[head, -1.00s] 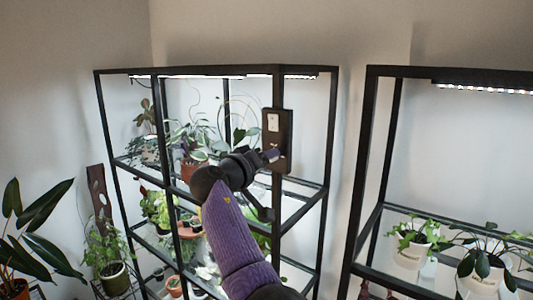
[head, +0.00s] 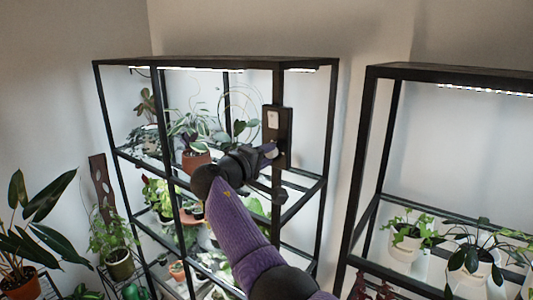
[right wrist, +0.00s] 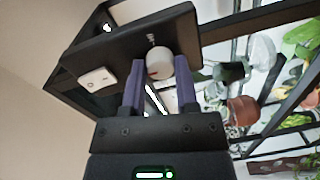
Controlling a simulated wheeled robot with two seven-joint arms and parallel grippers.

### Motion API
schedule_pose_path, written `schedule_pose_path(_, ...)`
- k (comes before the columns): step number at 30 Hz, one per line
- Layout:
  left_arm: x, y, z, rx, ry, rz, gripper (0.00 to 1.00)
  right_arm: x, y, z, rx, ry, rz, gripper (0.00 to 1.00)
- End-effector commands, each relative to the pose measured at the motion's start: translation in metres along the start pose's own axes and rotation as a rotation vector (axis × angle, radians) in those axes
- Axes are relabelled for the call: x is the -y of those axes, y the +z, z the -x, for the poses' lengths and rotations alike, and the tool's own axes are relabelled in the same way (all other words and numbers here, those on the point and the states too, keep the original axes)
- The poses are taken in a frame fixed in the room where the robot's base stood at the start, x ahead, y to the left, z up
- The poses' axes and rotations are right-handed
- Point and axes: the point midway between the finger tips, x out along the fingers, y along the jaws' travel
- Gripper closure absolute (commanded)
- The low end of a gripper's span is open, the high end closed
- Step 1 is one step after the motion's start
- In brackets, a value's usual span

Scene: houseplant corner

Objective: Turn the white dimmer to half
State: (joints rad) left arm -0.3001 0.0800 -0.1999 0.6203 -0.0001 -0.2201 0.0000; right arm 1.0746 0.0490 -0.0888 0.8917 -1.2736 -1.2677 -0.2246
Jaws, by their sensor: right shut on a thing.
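The white dimmer (right wrist: 160,63) is a round knob low on a dark control panel (head: 284,138). It has a small red mark near its left edge in the right wrist view. My right gripper (head: 269,150) is at the panel's lower part, shut on the dimmer. In the right wrist view its two purple fingers (right wrist: 160,72) stand on either side of the knob. The fingers partly hide the knob in the head view. My left gripper is not in view.
A white rocker switch (right wrist: 97,79) sits on the same panel, above the knob in the head view (head: 273,119). The panel is fixed to a black shelf frame (head: 278,85) holding several potted plants. A second shelf (head: 371,150) stands to the right.

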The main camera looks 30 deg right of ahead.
Motion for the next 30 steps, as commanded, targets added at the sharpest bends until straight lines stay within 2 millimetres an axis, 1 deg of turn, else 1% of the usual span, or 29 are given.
schedule_pose_path(13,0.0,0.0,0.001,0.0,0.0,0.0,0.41,-0.001,-0.001,0.0,-0.003,0.003,0.006,1.0)
schedule_pose_path(14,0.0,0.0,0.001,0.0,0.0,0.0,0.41,-0.001,-0.001,0.0,-0.003,0.003,0.006,0.58)
schedule_pose_path(15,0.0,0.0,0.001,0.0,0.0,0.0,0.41,-0.001,-0.001,0.0,-0.003,0.003,0.006,0.5)
schedule_pose_path(17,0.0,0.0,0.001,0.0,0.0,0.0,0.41,-0.001,-0.001,0.0,-0.002,0.002,0.006,0.37)
schedule_pose_path(18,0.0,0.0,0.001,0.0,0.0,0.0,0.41,-0.001,-0.001,0.0,-0.002,0.002,0.006,0.28)
schedule_pose_path(19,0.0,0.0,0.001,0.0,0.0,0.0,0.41,-0.001,-0.001,0.0,-0.002,0.002,0.007,0.27)
schedule_pose_path(26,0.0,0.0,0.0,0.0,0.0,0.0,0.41,0.0,0.0,0.0,-0.001,0.001,0.007,0.27)
schedule_pose_path(29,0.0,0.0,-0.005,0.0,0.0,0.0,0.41,0.002,-0.001,0.009,-0.003,0.002,0.005,0.27)
schedule_pose_path(30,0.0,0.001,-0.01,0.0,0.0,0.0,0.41,0.004,0.0,0.018,-0.004,0.002,0.004,0.27)
